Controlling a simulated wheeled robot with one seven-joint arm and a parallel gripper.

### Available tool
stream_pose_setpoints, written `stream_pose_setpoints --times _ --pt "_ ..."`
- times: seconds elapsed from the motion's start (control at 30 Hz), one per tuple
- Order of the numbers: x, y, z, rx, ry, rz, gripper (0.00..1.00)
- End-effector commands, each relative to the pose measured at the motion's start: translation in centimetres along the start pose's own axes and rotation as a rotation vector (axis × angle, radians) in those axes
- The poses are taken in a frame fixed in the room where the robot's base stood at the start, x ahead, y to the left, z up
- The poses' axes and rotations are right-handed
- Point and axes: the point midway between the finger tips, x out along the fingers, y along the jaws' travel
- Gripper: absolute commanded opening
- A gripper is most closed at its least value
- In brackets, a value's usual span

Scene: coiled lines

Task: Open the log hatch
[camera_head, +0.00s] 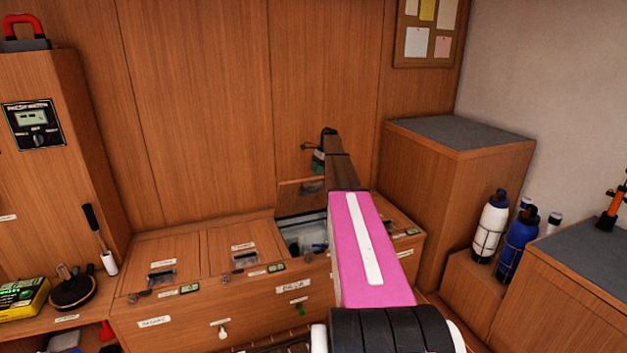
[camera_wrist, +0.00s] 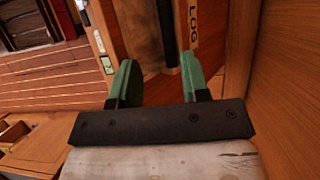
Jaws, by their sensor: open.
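The word LOG shows on a pale label (camera_wrist: 194,24) in the wrist view, on a wooden panel just beyond my right-hand finger. A dark upright strip (camera_wrist: 168,35) lies beside the label, in line with the gap between the fingers; I cannot tell if it is a handle or a slot. In the head view a hatch lid (camera_head: 301,194) stands raised above an open compartment (camera_head: 303,238) in the bench; its label is not readable. My gripper (camera_wrist: 160,82) has two green fingers, apart and with nothing visibly held. It shows small in the head view (camera_head: 318,160), near the raised lid.
Closed hatches (camera_head: 160,262) with labels and small recesses lie left of the opening. My arm hides part of the bench to the right. A tall wooden cabinet (camera_head: 450,185) stands at the right, near white and blue bottles (camera_head: 517,245). The wooden wall is close behind.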

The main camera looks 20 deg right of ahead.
Motion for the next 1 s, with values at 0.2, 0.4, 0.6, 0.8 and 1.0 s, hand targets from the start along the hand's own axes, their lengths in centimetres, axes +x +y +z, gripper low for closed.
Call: stream_pose_setpoints --times 0.2,0.4,0.6,0.8,1.0 --pt "-3.1 -0.2 0.0 -0.001 0.0 -0.001 0.42" --pt "-3.5 -0.1 0.0 -0.001 0.0 0.0 0.42" --pt "-3.6 -0.2 0.0 -0.001 0.0 -0.001 0.42" --pt "-4.1 -0.8 -0.1 -0.001 0.0 -0.001 0.42" --pt "-4.9 -1.8 -0.3 -0.001 0.0 -0.001 0.42"
